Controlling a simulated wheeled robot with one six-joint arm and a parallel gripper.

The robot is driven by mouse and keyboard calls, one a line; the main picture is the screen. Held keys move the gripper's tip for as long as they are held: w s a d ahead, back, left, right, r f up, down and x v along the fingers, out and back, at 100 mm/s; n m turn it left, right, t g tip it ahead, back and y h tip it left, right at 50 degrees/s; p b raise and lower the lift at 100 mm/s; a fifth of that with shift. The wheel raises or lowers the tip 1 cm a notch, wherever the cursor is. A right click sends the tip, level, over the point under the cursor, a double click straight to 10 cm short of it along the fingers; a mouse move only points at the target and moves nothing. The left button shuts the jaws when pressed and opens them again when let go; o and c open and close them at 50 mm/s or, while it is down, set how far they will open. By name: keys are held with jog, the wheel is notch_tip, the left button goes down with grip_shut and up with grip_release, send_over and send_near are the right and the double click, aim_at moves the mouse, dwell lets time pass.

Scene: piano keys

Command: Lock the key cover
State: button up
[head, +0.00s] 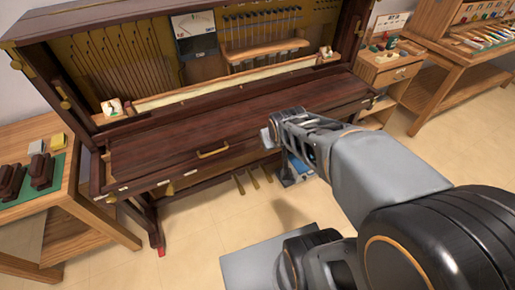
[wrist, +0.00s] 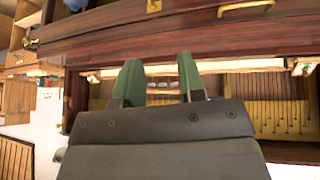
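The key cover (head: 225,125) is a dark brown wooden board on the front of the upright piano. It lies down flat, and no keys show. A brass handle (head: 212,152) sits on its front edge; a brass handle also shows at the top of the wrist view (wrist: 245,8). A small brass fitting (wrist: 153,6) is left of that handle; I cannot tell if it is the lock. My gripper (head: 268,138) hangs near the cover's front edge, right of the handle. In the wrist view its two green fingers (wrist: 158,82) stand apart with nothing between them.
The piano's upper front is open, showing strings and hammers (head: 262,28). A bench with dark blocks (head: 40,175) stands at the left. A small wooden cabinet (head: 388,70) and a workbench (head: 480,45) stand at the right. Brass pedals (head: 253,180) are below.

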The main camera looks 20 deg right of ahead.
jog(key=w+d+f+n+t+b, duration=0.1)
jog(key=w+d+f+t+b, duration=0.3)
jog(key=f, duration=0.5)
jog(key=w+d+f+n+t+b, duration=0.1)
jog(key=w+d+f+t+b, duration=0.2)
jog(key=w+f, duration=0.4)
notch_tip(320, 180, down, 11)
jog(key=s+d+t+y+b, duration=0.2)
jog(key=t+y+b, duration=0.2)
jog(key=b, duration=0.2)
jog(key=shift+t, duration=0.3)
jog(key=w, duration=0.4)
jog(key=w+a, duration=0.1)
jog(key=w, duration=0.8)
jog(key=shift+w+a+f, duration=0.1)
jog(key=shift+w+a, duration=0.1)
jog(key=shift+a, duration=0.05)
grip_shut()
